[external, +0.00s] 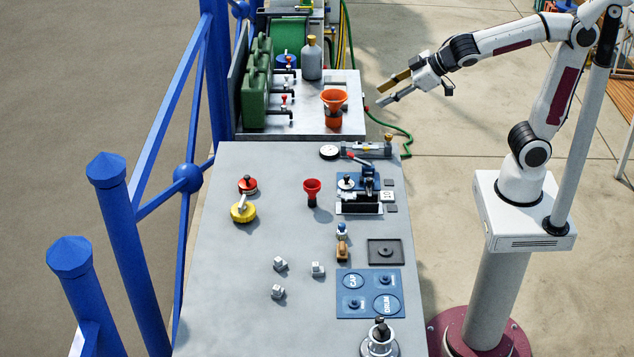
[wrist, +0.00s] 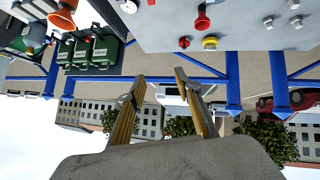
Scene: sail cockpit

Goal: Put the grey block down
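Three small grey blocks lie loose on the grey table, at the left (external: 280,264), right (external: 317,269) and front (external: 277,292) of a small group. Small grey pieces also show at the upper right of the wrist view (wrist: 268,21). My gripper (external: 380,97) is high at the table's far right, well away from these blocks. Its two fingers stand apart in the wrist view (wrist: 160,76), and I see no block between them. A large grey surface fills the bottom of the wrist view; I cannot tell what it is.
A red funnel (external: 312,190), a yellow round part (external: 243,210) and a blue panel (external: 369,305) are on the table. Green cans (external: 255,95) and an orange funnel (external: 333,102) stand on the far bench. Blue railing (external: 165,110) runs along the left. The table's front left is clear.

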